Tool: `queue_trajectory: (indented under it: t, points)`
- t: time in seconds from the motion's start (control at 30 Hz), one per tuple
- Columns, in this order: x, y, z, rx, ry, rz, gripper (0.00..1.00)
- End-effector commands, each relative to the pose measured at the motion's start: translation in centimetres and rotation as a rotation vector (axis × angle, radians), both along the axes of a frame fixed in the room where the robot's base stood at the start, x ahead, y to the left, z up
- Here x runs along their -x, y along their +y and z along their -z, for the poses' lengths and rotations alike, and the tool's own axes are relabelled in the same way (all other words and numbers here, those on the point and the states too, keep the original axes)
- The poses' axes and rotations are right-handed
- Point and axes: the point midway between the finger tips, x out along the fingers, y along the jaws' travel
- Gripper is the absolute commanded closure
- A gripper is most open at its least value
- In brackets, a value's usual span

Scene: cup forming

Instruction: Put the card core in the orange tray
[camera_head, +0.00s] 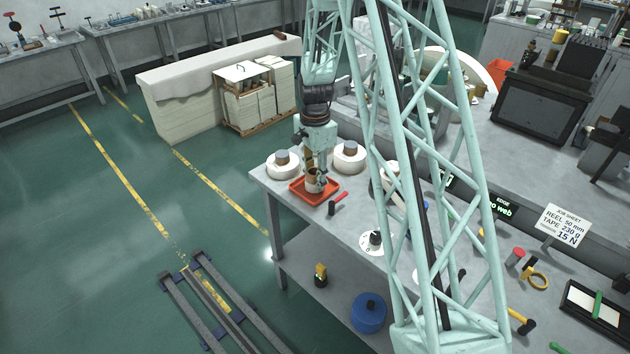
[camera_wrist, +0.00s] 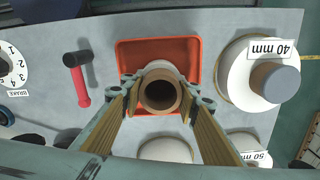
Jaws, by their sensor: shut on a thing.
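The orange tray (camera_head: 300,196) lies near the left corner of the grey bench; it also shows in the wrist view (camera_wrist: 128,52). My gripper (camera_head: 316,178) is over the tray and points down. In the wrist view, my gripper (camera_wrist: 160,92) has its two fingers on either side of the card core (camera_wrist: 160,78), a brown tube with an open top and a pale outer side. The core (camera_head: 315,184) is upright within the tray's outline. I cannot tell whether its bottom touches the tray floor.
A red-handled hammer (camera_wrist: 78,75) lies on the other side. Further white rolls (camera_head: 348,158) stand close by. The brake dial (camera_head: 375,240) is further along the bench.

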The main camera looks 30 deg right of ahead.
Motion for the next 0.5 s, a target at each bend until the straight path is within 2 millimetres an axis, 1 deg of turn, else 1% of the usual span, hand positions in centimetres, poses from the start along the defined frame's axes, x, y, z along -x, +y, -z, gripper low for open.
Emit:
queue_trajectory:
  t: [0.27, 0.43, 0.47, 0.5]
  points:
    - [-0.02, -0.01, -0.02, 0.000, 0.000, 0.000, 0.83]
    - [-0.01, -0.01, 0.32, 0.000, 0.000, 0.000, 0.83]
    - [-0.02, 0.00, 0.29, 0.000, 0.000, 0.000, 0.70]
    - [-0.02, -0.01, 0.26, 0.000, 0.000, 0.000, 0.66]
